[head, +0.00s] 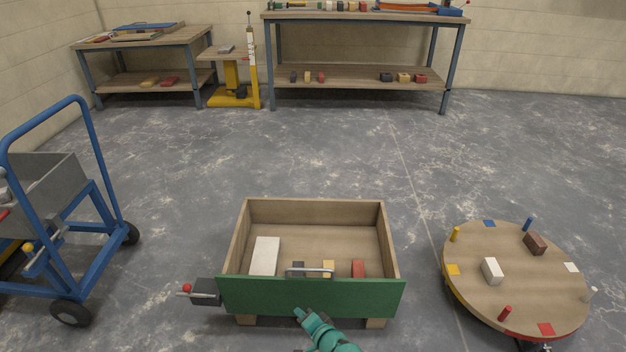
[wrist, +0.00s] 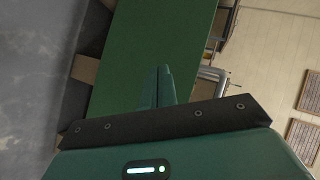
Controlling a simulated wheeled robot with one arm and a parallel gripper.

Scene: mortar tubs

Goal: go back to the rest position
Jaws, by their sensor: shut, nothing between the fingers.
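My gripper (head: 303,313) is low at the bottom middle of the head view, in front of the green front panel (head: 300,299) of a wooden drawer box (head: 315,212). In the wrist view the fingers of my gripper (wrist: 160,72) are together and empty, pointing at the green panel (wrist: 150,45). The metal handle (head: 309,271) sits at the top of the panel, and it also shows in the wrist view (wrist: 214,76) to the right of the fingers. I cannot tell whether the fingertips touch the panel.
The box holds a white block (head: 265,256) and several small blocks. A round turntable (head: 520,260) with pegs and blocks stands at the right. A blue cart (head: 95,215) stands at the left. Workbenches (head: 365,75) line the back wall. The floor between is clear.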

